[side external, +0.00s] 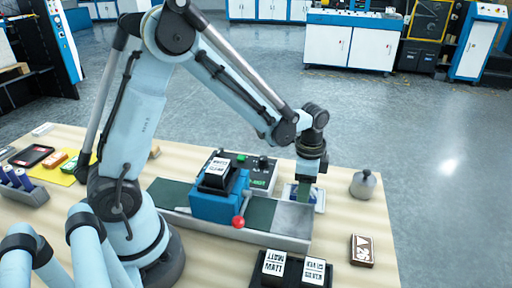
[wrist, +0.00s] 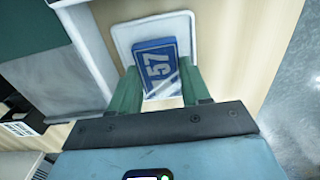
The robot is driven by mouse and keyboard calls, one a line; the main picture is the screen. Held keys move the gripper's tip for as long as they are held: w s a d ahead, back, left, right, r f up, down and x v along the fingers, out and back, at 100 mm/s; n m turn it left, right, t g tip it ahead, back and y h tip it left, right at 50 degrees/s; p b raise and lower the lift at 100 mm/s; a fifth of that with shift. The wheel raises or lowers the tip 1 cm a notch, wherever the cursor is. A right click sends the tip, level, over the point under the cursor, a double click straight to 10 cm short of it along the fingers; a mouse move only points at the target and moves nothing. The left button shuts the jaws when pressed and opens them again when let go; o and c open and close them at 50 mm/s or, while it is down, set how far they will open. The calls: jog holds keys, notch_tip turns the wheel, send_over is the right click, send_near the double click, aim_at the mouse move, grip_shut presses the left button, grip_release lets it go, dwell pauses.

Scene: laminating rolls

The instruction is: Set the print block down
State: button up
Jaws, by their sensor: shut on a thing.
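In the side view my gripper (side external: 305,190) points down at the tray (side external: 319,203), beyond the machine's right end. The fingers and wrist hide most of the block there.
A blue laminating machine with a red-knobbed lever (side external: 218,204) stands on a long bed left of my gripper. A grey weight (side external: 363,184) stands right of the tray.

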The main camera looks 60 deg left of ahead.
jog(key=shift+f, duration=0.25)
jog(key=o, duration=1)
jog(key=shift+o, duration=0.2)
notch_tip(320, 180, up, 12)
jog(key=s+a+r+n+t, duration=0.1)
jog(key=s+n+t, duration=0.6)
jog(key=s+n, duration=0.2)
jog(key=shift+s+r, duration=0.15)
jog(key=shift+s, duration=0.5)
